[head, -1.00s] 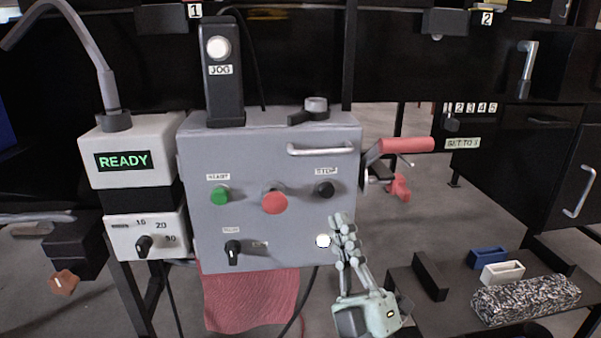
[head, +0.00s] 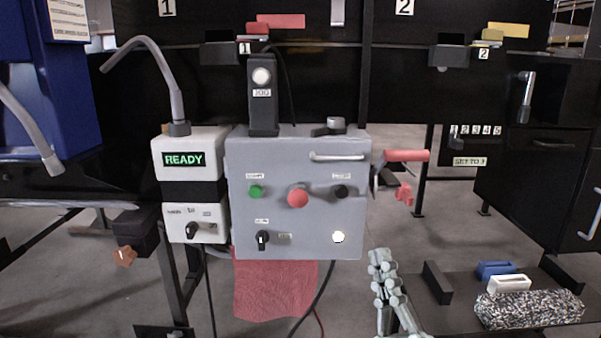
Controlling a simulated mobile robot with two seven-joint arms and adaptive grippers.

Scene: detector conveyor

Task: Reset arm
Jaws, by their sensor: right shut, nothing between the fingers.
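My right gripper (head: 380,262) is in the lower middle of the head view, pointing up, with its fingers together and nothing between them. It is below and right of the grey control box (head: 330,220), apart from it in the picture. The box carries a green button (head: 256,191), a red button (head: 297,198), a black button (head: 341,191), a black selector knob (head: 262,239) and a lit white lamp (head: 338,237). My left gripper is not in view.
A display box reading READY (head: 212,143) stands left of the control box. A red cloth (head: 276,290) hangs below. At the lower right, a shelf holds a black block (head: 437,282), a blue bin (head: 496,270), a white bin (head: 509,284) and a speckled roll (head: 530,309). A red-handled lever (head: 406,156) juts out right.

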